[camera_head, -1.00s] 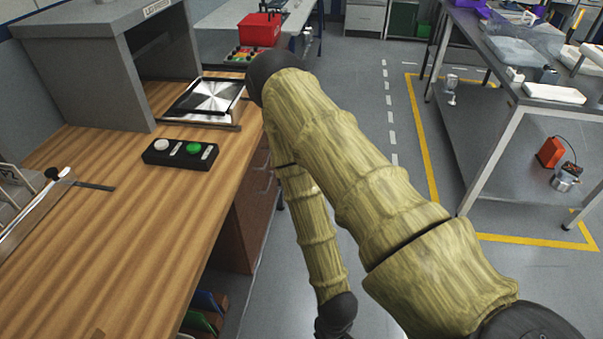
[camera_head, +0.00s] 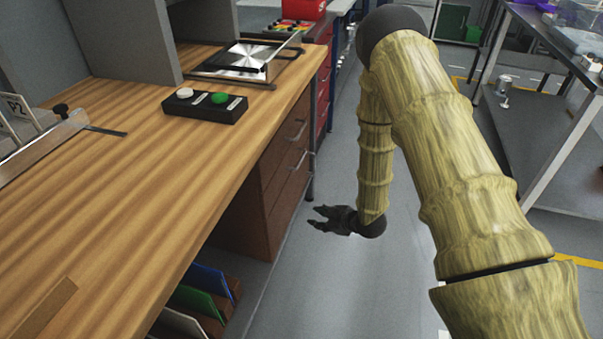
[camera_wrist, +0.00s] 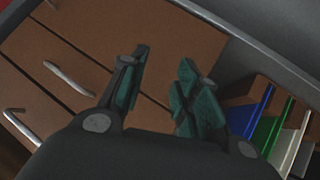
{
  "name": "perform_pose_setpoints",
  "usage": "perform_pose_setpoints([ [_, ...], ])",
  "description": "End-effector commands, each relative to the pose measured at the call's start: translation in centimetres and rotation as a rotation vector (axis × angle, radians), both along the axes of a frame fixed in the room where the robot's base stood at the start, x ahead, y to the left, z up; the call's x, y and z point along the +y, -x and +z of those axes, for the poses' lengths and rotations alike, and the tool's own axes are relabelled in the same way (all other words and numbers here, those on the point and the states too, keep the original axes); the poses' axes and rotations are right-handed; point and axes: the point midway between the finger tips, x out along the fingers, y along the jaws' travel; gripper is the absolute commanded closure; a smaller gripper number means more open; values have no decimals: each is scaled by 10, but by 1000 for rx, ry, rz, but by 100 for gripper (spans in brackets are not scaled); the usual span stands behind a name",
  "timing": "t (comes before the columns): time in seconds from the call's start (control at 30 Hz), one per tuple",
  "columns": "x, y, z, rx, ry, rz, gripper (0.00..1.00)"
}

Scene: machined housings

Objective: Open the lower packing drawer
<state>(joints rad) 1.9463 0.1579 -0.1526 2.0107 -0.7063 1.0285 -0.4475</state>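A brown drawer cabinet (camera_head: 275,190) stands under the wooden bench, with two metal bar handles visible, an upper one (camera_head: 298,130) and a lower one (camera_head: 299,161). The drawer fronts look shut. My gripper (camera_head: 315,218) hangs beside the cabinet, below bench height, its fingers pointing left towards it. In the wrist view my gripper (camera_wrist: 161,62) is open and empty, with brown drawer fronts (camera_wrist: 150,35) behind the fingers. There, two handles, one (camera_wrist: 68,78) and another (camera_wrist: 22,128), lie left of the fingers, apart from them.
Coloured folders (camera_head: 205,290) stand in a rack under the bench, nearer me; they also show in the wrist view (camera_wrist: 270,125). A button box (camera_head: 205,105) sits on the bench (camera_head: 130,190). Floor (camera_head: 320,290) is clear right of the cabinet. A metal table (camera_head: 570,70) stands right.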

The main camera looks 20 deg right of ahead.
Motion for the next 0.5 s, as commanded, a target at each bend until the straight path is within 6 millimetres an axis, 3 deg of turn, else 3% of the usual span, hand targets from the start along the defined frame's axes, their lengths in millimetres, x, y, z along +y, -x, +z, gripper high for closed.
perform_pose_setpoints([
  [0.03, -5, -22, -8, -67, 18, 49, 68],
  [0.2, -19, -77, 8, -278, 93, 227, 68],
  [0.5, -49, -143, 43, -632, 263, 535, 68],
])
